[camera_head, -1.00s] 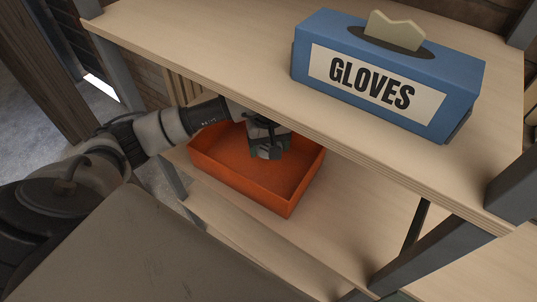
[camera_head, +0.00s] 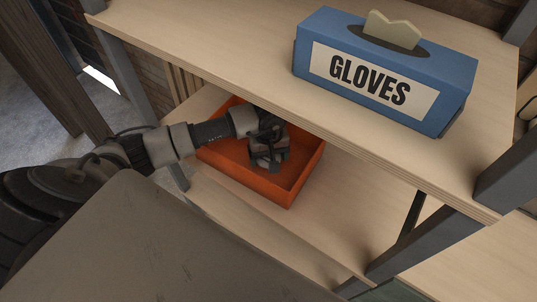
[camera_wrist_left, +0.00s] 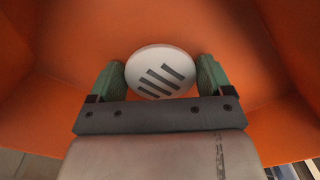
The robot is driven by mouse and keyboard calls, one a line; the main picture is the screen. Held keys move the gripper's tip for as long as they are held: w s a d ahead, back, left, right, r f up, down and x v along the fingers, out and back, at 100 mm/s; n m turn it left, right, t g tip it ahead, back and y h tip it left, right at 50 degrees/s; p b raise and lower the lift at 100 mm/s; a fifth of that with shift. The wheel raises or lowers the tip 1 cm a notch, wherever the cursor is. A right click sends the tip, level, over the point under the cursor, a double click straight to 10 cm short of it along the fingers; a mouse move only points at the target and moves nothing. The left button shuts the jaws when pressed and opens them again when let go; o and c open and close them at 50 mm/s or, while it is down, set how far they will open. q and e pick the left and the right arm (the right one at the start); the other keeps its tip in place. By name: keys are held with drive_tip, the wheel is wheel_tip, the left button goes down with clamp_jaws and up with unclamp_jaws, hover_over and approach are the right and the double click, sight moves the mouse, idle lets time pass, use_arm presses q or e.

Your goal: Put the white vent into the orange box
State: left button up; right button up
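The orange box (camera_head: 297,182) stands open on the lower shelf in the head view. My left gripper (camera_head: 268,158) reaches in under the upper shelf and is inside the box's outline. In the left wrist view, the white vent (camera_wrist_left: 160,72) is a round white disc with dark slots. It sits between the two green fingertips of my left gripper (camera_wrist_left: 160,76), which meet its edges on both sides. The orange walls and floor of the box (camera_wrist_left: 245,60) surround it. The vent cannot be made out in the head view. My right gripper is not in view.
The upper shelf (camera_head: 215,55) overhangs the back of the box and carries a blue glove box (camera_head: 455,100). A grey metal post and brace (camera_head: 425,245) stand at the right. The lower shelf (camera_head: 345,200) is bare right of the orange box.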

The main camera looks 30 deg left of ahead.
use_arm(q)
drive_tip(key=shift+o, duration=1.4)
drive_tip(key=shift+r, duration=0.15)
wheel_tip(320, 180, up, 12)
drive_tip(key=b, duration=0.3)
drive_tip(key=shift+s, duration=0.1)
